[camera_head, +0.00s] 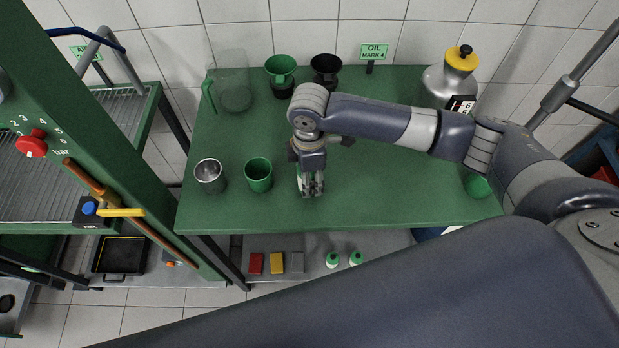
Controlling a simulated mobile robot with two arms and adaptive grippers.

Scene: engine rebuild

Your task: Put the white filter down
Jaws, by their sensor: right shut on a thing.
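My right gripper (311,189) points down over the front middle of the green table (390,205). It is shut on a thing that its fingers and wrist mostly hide. I take this for the white filter, but no clear outline of it shows. I cannot tell whether it touches the table top. My left gripper is not in view.
A grey metal cup (210,176) and a green cup (258,175) stand left of the gripper. A clear jug (233,82), a green funnel (282,72) and a black funnel (326,70) stand behind. A yellow-capped can (450,82) is back right. The table's front right is mostly clear.

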